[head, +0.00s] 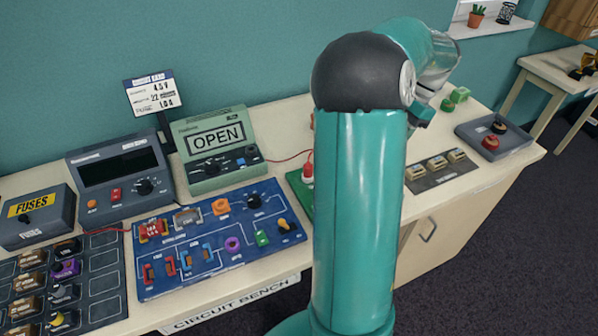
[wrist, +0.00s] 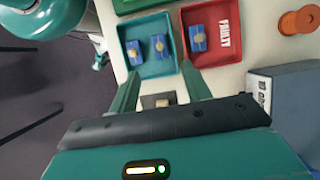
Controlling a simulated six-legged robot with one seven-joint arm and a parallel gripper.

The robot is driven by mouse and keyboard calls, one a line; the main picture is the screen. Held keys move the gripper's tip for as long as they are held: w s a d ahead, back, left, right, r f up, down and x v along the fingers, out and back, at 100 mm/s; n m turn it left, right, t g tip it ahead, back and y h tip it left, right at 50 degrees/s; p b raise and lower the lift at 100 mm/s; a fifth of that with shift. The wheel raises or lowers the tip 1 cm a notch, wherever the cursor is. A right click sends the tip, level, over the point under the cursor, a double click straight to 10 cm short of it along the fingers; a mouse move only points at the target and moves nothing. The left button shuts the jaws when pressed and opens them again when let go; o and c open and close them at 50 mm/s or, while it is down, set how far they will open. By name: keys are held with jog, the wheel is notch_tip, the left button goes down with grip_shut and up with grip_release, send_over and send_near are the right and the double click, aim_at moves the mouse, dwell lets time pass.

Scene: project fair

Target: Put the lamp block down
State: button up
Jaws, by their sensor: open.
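Another blue block (wrist: 197,39) lies in a red tray marked FAULTY (wrist: 232,57) beyond the right finger. In the head view my arm hides most of the gripper.
The circuit board (head: 205,263), the OPEN meter (head: 215,165) and the fuses box (head: 38,222) crowd the bench's left side.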

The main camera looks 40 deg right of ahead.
jog(key=w+a+r+n, duration=0.2)
jog(key=a+n, duration=0.1)
jog(key=a, duration=0.4)
jog(key=w+a+r+n+h, duration=0.1)
jog(key=a+n, duration=0.2)
jog(key=a, duration=0.4)
jog(key=w+a+r+n, duration=0.2)
jog(key=a+n, duration=0.1)
jog(key=a, duration=0.4)
jog(key=s+a+n+t+h, duration=0.1)
jog(key=s+a+n+t, duration=0.1)
jog(key=a+n, duration=0.3)
jog(key=s+a+n+t+h, duration=0.2)
jog(key=s+a+n, duration=0.3)
jog(key=a, duration=0.9)
jog(key=shift+a+r+n+t, duration=0.2)
jog(key=shift+r+n+t, duration=0.1)
jog(key=shift+n, duration=0.5)
jog(key=shift+w, duration=0.1)
